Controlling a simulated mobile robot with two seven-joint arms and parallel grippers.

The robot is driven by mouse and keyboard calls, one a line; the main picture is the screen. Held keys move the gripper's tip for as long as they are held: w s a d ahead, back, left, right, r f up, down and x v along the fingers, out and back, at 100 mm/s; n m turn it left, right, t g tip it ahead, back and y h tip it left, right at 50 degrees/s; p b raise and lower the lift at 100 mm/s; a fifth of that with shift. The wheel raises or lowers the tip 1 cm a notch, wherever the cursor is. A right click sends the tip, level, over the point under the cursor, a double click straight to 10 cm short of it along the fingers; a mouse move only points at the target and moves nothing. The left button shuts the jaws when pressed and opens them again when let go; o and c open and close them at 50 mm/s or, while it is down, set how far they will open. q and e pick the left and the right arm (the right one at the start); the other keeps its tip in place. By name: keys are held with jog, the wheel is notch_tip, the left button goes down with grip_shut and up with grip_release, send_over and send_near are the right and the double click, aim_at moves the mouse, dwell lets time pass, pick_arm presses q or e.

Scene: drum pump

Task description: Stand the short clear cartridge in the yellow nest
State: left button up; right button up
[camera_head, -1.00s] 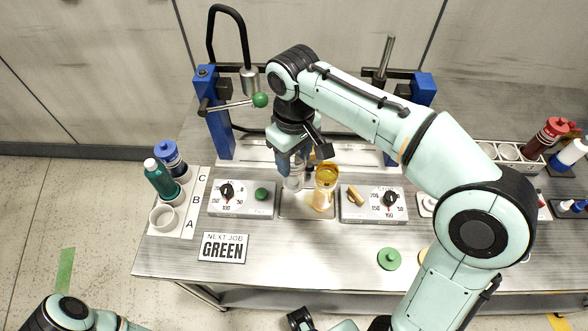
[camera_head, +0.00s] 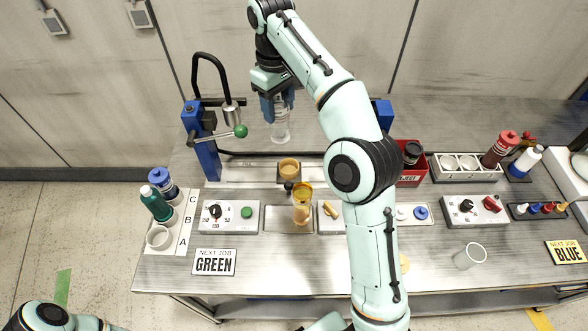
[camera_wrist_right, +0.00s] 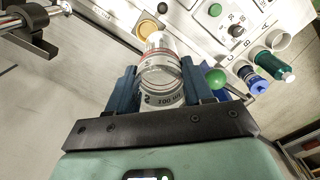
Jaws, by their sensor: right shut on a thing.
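My right gripper (camera_head: 277,103) is shut on a clear cartridge (camera_head: 281,126) and holds it upright behind and above the press area. In the right wrist view the cartridge (camera_wrist_right: 162,72) sits between the two blue fingers (camera_wrist_right: 163,85), with a red band and dark print on its wall. The yellow nest (camera_head: 289,168) is a round, open cup on a dark block between the press posts. It also shows in the wrist view (camera_wrist_right: 148,28), beyond the cartridge, which is apart from it. My left gripper is out of view.
An amber cartridge (camera_head: 302,207) stands in front of the nest, near a dial box (camera_head: 230,217). The blue press post (camera_head: 205,148) and green-knobbed lever (camera_head: 241,131) stand left of the nest. A clear cup (camera_head: 470,256) is at front right.

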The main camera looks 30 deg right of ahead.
jog(key=w+d, duration=0.2)
jog(key=d+p, duration=0.1)
jog(key=d, duration=0.1)
jog(key=shift+w+f, duration=0.25)
jog(key=shift+w, duration=0.15)
notch_tip(320, 180, down, 16)
jog(key=shift+s+r, duration=0.1)
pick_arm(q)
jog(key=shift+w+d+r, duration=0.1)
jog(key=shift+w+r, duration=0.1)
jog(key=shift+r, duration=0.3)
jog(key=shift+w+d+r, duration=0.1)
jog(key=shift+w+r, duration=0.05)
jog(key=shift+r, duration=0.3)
pick_arm(e)
notch_tip(320, 180, down, 4)
jog(key=shift+r, duration=0.1)
jog(key=shift+a, duration=0.1)
jog(key=shift+f, duration=0.2)
jog(key=o, duration=1.3)
